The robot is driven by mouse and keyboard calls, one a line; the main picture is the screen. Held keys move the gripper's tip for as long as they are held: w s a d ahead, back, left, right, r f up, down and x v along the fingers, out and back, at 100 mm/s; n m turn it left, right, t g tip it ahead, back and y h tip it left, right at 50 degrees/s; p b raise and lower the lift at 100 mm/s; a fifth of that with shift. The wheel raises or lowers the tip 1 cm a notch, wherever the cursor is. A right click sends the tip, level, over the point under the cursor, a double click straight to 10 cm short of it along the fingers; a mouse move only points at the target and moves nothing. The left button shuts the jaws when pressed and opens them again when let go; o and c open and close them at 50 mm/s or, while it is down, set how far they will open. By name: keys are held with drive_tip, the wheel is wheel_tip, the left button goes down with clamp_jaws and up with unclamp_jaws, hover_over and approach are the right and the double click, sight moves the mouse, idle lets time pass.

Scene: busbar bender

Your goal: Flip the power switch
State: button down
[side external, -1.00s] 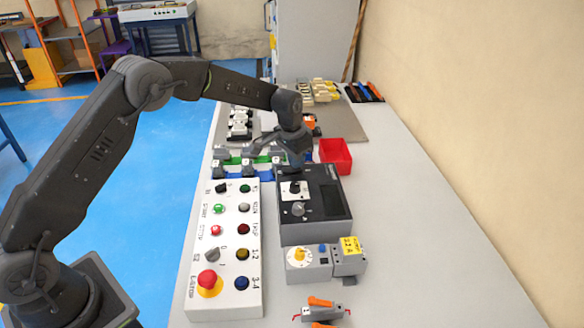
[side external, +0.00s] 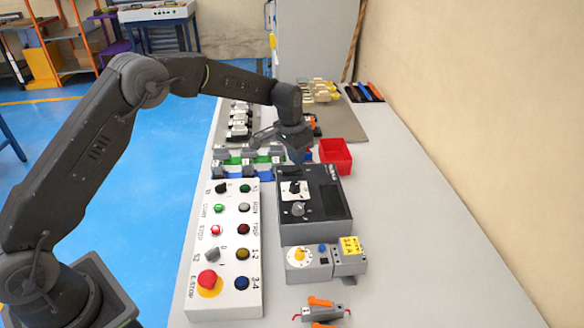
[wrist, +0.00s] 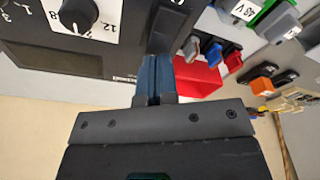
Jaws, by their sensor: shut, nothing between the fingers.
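No switch in view is clearly marked as the power switch. A white control panel (side external: 224,255) carries two black or grey selector knobs, several coloured buttons and a red emergency stop (side external: 207,281). To its right is a black unit (side external: 318,225) with a black knob (side external: 294,188) on a white plate and a grey knob (side external: 298,209). The unit's knob also shows at the wrist view's upper left (wrist: 78,14). My gripper (side external: 301,160) is above the unit's far edge, touching no knob that I can see. In the wrist view its blue fingers (wrist: 153,80) are shut and empty.
A red bin (side external: 336,155) stands close behind the unit. Grey and green terminal modules (side external: 248,163) lie left of my gripper. Small levers (wrist: 212,51) show in the wrist view. A yellow-dial device (side external: 300,256) is in front. The table's right side is clear.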

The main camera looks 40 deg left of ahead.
sight(296, 168)
drive_tip(key=shift+r, duration=2.4)
drive_tip(key=shift+r, duration=0.15)
drive_tip(key=s+r+n+t, duration=0.1)
drive_tip(key=s+r+t, duration=0.1)
drive_tip(key=s+r, duration=1.35)
drive_tip(key=s+f+n+t, duration=0.1)
drive_tip(key=s+f+n, duration=0.1)
drive_tip(key=s, duration=2)
drive_tip(key=shift+s+f+t, duration=0.25)
drive_tip(key=shift+f+t, duration=0.05)
drive_tip(key=shift+t, duration=0.1)
